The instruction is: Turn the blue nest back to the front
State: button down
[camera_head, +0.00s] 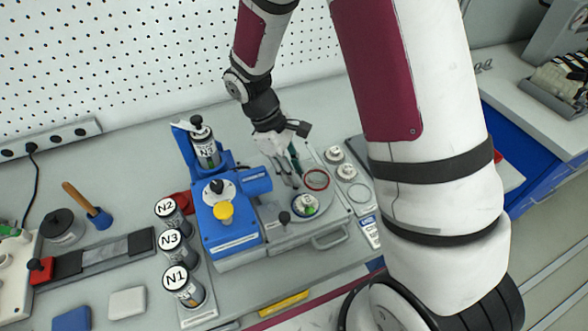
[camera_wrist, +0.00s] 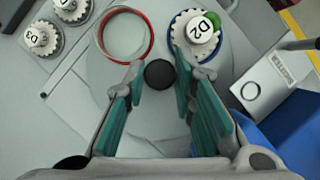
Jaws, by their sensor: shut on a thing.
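The blue nest (camera_head: 306,213) is a blue ring on the round grey turntable (camera_head: 336,205), at its near side in the head view. In the wrist view the blue nest (camera_wrist: 228,47) is at upper right and surrounds a white toothed part marked D2 (camera_wrist: 199,27). The red nest (camera_head: 317,180) is an empty red ring farther back; it also shows in the wrist view (camera_wrist: 148,50). My gripper (camera_head: 292,183) is over the turntable. In the wrist view its teal fingers (camera_wrist: 160,72) are shut on a round black knob (camera_wrist: 160,75) between the two nests.
White toothed parts (camera_head: 346,171) stand right of the turntable, one marked D3 (camera_wrist: 37,37). A blue machine (camera_head: 228,240) with a yellow button stands at left. A small black-knobbed post (camera_head: 285,217) is left of the turntable.

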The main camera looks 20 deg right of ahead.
dwell(0.5)
jog(key=c, duration=1.3)
grip_release()
jog(key=shift+c, duration=0.2)
jog(key=v, duration=1.2)
